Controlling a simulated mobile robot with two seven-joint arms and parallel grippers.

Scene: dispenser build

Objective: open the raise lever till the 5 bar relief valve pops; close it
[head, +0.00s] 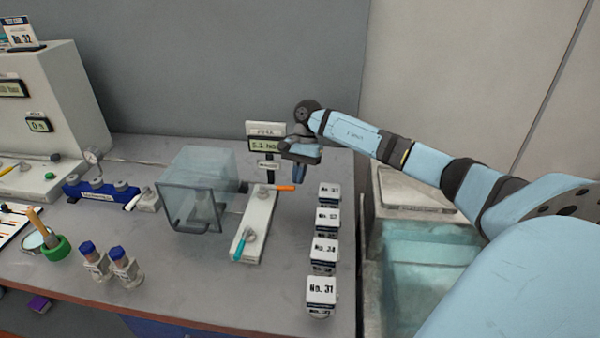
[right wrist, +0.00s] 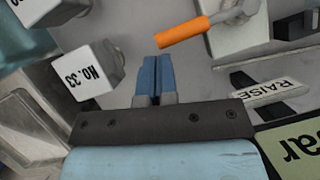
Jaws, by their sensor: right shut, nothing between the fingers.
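The orange-handled lever (head: 285,188) points right from the far end of a white valve block (head: 256,222). In the right wrist view the orange handle (right wrist: 183,31) lies just beyond my fingertips, beside a RAISE label (right wrist: 268,92). A display (head: 266,145) behind it appears to read about 5.1 bar; the digits are small. My right gripper (head: 300,178) is shut and empty, pointing down just right of the handle. Its blue fingers (right wrist: 152,78) are together and apart from the handle. I cannot pick out the relief valve. My left gripper is not in view.
A teal lever (head: 239,249) is at the near end of the block. A clear box (head: 200,190) stands left of it. Several white-labelled containers (head: 321,291) line up on the right, close to my gripper. A sink (head: 425,265) lies beyond the counter's right edge.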

